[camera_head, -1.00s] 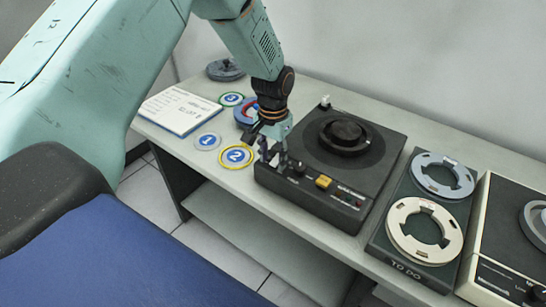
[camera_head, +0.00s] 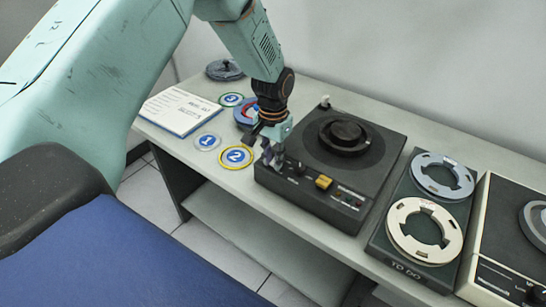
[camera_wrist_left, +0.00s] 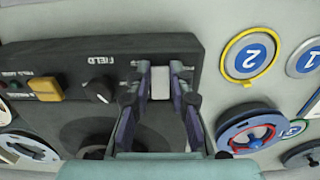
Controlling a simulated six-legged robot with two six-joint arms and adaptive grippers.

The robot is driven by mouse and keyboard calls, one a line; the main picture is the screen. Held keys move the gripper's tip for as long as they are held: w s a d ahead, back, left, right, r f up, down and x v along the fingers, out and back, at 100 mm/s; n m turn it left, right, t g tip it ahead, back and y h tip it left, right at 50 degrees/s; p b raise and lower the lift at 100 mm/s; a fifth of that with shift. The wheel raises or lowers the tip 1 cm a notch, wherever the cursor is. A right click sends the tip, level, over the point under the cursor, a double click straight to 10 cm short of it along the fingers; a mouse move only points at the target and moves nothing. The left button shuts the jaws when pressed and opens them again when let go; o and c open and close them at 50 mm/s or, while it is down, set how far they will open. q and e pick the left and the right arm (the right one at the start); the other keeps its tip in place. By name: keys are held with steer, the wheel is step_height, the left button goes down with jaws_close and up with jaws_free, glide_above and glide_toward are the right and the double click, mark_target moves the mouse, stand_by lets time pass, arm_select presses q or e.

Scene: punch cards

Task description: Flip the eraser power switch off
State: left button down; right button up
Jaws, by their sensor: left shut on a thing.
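The eraser (camera_head: 365,180) is a black box with a round black hub on top, standing on the bench in the head view. Its front panel also shows in the left wrist view (camera_wrist_left: 70,65), with a FIELD label, a black knob and a yellow button. My left gripper (camera_head: 273,160) is at the panel's left end, pointing down. In the left wrist view its fingers (camera_wrist_left: 159,90) are on either side of a pale power switch (camera_wrist_left: 160,82), shut on it. The gripper hides the switch in the head view. My right gripper is not in view.
A yellow button (camera_head: 323,181) and black knob (camera_head: 298,168) sit right of the gripper. Numbered discs, such as the yellow-rimmed 2 (camera_head: 236,157), and a notebook (camera_head: 178,111) lie left. A TO DO tray (camera_head: 402,267) with two reels stands right.

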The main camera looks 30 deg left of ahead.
arm_select(q)
steer(key=shift+w, duration=0.1)
steer(key=shift+g, duration=0.5)
steer(key=shift+w+g, duration=0.3)
steer(key=shift+g, duration=0.4)
steer(key=shift+w+g+b, duration=0.25)
steer(key=shift+g+b, duration=0.75)
steer(key=shift+r+g, duration=0.15)
steer(key=shift+g, duration=0.15)
steer(key=c, duration=1.2)
jaws_free()
steer(key=shift+r, duration=0.1)
